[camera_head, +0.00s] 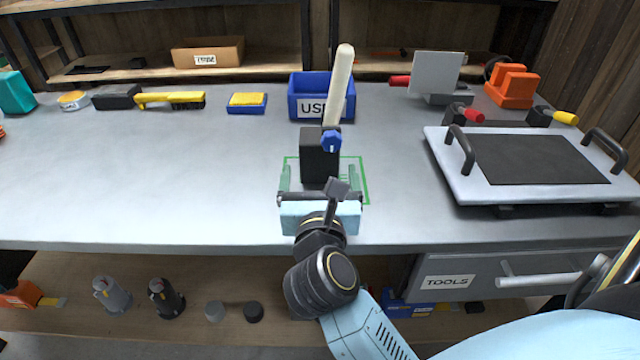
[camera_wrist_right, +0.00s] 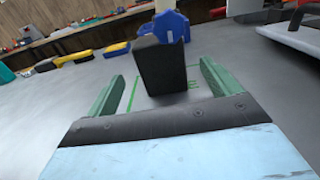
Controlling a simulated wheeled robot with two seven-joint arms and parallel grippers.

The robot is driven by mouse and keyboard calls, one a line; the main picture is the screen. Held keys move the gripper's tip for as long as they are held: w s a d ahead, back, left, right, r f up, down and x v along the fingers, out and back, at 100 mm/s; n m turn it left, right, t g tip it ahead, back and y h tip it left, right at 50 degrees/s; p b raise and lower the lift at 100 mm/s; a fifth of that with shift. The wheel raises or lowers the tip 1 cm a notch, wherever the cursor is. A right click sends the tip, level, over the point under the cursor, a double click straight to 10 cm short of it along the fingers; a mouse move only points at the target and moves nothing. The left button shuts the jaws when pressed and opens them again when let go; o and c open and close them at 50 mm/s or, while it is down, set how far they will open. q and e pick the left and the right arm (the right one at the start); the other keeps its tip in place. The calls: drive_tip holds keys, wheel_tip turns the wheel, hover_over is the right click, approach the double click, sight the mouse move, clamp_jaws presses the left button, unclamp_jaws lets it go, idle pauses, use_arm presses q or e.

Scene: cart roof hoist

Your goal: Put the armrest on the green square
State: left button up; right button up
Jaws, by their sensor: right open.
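The armrest shows as a black block (camera_head: 318,158) with a blue knob and a long cream bar (camera_head: 338,88) rising from it, tilted slightly right. It stands upright on the green square outline (camera_head: 362,182) on the grey workbench. My right gripper (camera_head: 319,178) is open, its green fingers either side of the block's near side. In the right wrist view the block (camera_wrist_right: 161,68) stands just beyond and between the fingertips, with a visible gap to each finger. The block hides part of the green outline. My left gripper is not in view.
A blue labelled bin (camera_head: 307,106) stands just behind the armrest. To the right is a white tray with a dark mat (camera_head: 470,190), with clamps and an orange block (camera_head: 512,87) behind. A yellow brush (camera_head: 170,98) and sponge (camera_head: 247,103) lie at the back left.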

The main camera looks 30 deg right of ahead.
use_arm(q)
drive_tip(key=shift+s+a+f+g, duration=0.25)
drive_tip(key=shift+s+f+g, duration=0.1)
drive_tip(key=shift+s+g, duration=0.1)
use_arm(e)
drive_tip(key=shift+v, duration=1.75)
